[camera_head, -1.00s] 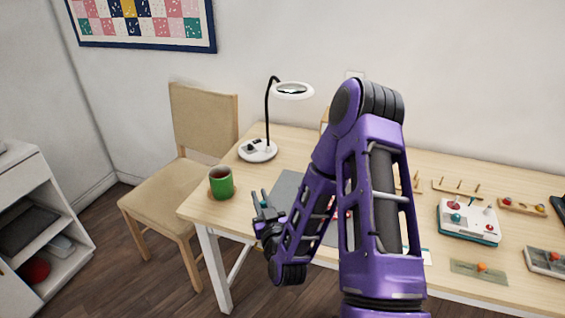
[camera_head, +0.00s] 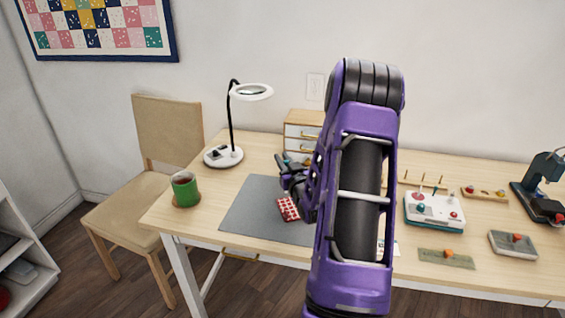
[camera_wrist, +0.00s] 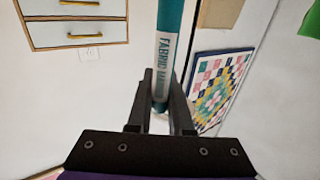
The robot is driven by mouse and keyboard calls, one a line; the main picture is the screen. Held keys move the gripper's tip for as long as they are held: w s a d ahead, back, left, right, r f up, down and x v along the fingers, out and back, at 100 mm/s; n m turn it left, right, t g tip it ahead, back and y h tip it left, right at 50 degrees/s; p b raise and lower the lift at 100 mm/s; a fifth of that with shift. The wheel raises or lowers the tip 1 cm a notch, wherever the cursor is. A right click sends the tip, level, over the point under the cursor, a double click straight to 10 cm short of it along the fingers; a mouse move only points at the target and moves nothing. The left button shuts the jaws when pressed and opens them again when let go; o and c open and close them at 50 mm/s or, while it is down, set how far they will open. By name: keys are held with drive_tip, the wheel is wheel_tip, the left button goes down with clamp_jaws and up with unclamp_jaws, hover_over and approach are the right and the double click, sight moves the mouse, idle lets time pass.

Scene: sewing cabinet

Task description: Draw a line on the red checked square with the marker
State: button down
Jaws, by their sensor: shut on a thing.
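The red checked square (camera_head: 287,209) lies on the grey mat (camera_head: 250,205) on the table, with its right edge close to my arm in the head view. My gripper (camera_head: 285,168) is above the mat, up and behind the square in the picture, apart from it. In the wrist view my gripper (camera_wrist: 160,100) is shut on a teal and white marker (camera_wrist: 166,50) labelled "FABRIC", which stands out beyond the fingers. The marker's far end is cut off by the frame's top. My arm hides the right part of the mat.
A green mug (camera_head: 185,190) on a coaster and a white magnifier lamp (camera_head: 224,156) stand at the left. A small drawer unit (camera_head: 302,130) is behind my gripper. A white device (camera_head: 434,211) and several small trays are at the right. A chair (camera_head: 165,130) stands at the left.

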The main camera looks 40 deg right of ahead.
drive_tip(key=shift+f+b, duration=0.85)
drive_tip(key=shift+f, duration=1.35)
drive_tip(key=shift+s+b, duration=0.1)
drive_tip(key=shift+b, duration=0.25)
drive_tip(key=shift+f, duration=0.3)
drive_tip(key=shift+s+d+b, duration=0.1)
drive_tip(key=shift+s+d, duration=0.2)
drive_tip(key=shift+d, duration=0.55)
drive_tip(key=shift+s+d+b, duration=0.15)
drive_tip(key=shift+s+d, duration=0.15)
drive_tip(key=shift+d, duration=0.5)
drive_tip(key=shift+s+d+b, duration=0.1)
drive_tip(key=shift+s+d, duration=0.2)
drive_tip(key=shift+d, duration=0.55)
idle(2.7)
